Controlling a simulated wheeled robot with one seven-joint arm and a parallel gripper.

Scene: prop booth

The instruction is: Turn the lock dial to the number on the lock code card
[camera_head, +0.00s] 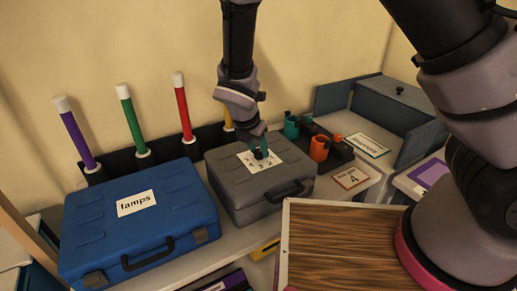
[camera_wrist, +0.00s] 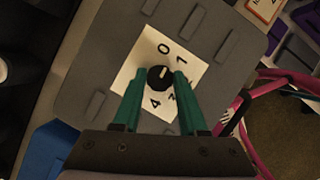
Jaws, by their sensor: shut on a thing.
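The lock dial (camera_wrist: 160,78) is a black round knob on a white number sheet (camera_wrist: 142,68) on the grey case lid. Its pale mark points up, about toward the 0 in the wrist view. A 1, part of a 2 and a 4 also show; other numbers are hidden by my fingers. My gripper (camera_wrist: 159,81) has its green fingers on both sides of the knob, shut on it. In the head view my gripper (camera_head: 257,142) reaches down onto the grey case (camera_head: 240,195). The lock code card (camera_head: 351,178), right of the case, reads 4.
A blue case labelled "lamps" (camera_head: 185,213) stands left of the grey case. Purple, green and red tubes (camera_head: 184,108) stand in a rack behind. A dark tray with orange and teal cups (camera_head: 319,148) is at the right. A wooden board (camera_head: 340,250) is in front.

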